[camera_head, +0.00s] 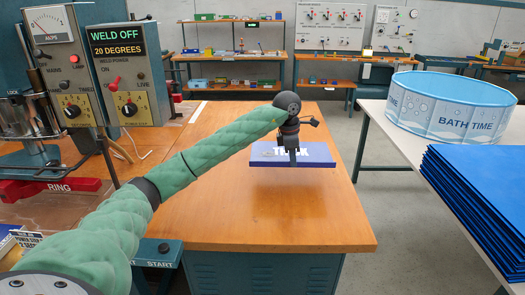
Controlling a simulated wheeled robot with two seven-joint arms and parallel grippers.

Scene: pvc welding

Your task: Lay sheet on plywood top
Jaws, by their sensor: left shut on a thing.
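My left gripper (292,158) is at the end of the green-sleeved arm, over the wooden bench top. It is shut on a flat blue piece (318,155) with white lettering, partly hidden behind the fingers. The piece looks level, over the middle of the plywood top (250,215); I cannot tell whether it touches the wood. A stack of blue sheets (480,195) lies on the pale table at the right. My right gripper is not in view.
A welding machine with control boxes (125,75) and a red-based press (50,185) stands at the left. A round blue "BATH TIME" pool (450,115) sits on the pale table (395,140). The bench's front part is clear.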

